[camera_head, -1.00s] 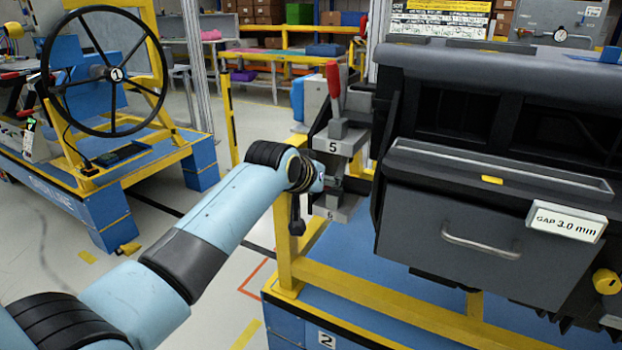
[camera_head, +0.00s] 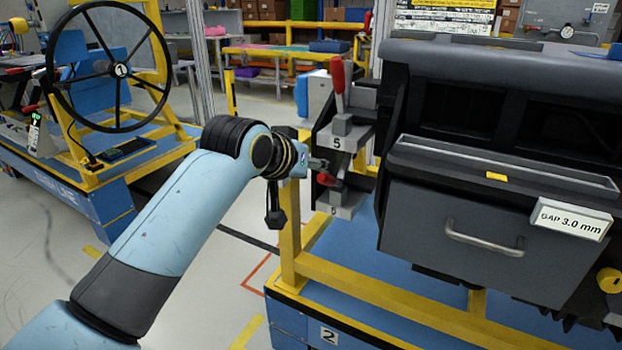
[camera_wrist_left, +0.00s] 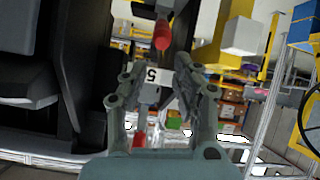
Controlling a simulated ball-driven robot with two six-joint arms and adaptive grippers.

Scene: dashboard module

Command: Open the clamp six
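Clamp six has a red handle tip (camera_head: 327,180) above a grey bracket marked 6 (camera_head: 333,209), on the left side of the dashboard fixture. Its handle looks low and roughly level, unlike clamp five's. My left gripper (camera_head: 318,163) is just above and beside this red tip and partly hides the clamp's body. In the left wrist view, which is upside down, the gripper's two fingers (camera_wrist_left: 155,80) are spread with nothing held between them. A red tip (camera_wrist_left: 162,35), probably clamp six's handle, lies beyond the fingertips. My right gripper is not in view.
Clamp five, with an upright red handle (camera_head: 338,82) and label 5 (camera_head: 337,143), is directly above. The dark dashboard module (camera_head: 445,210) stands close on the right. A yellow frame post (camera_head: 289,245) is below the gripper. Open floor lies left.

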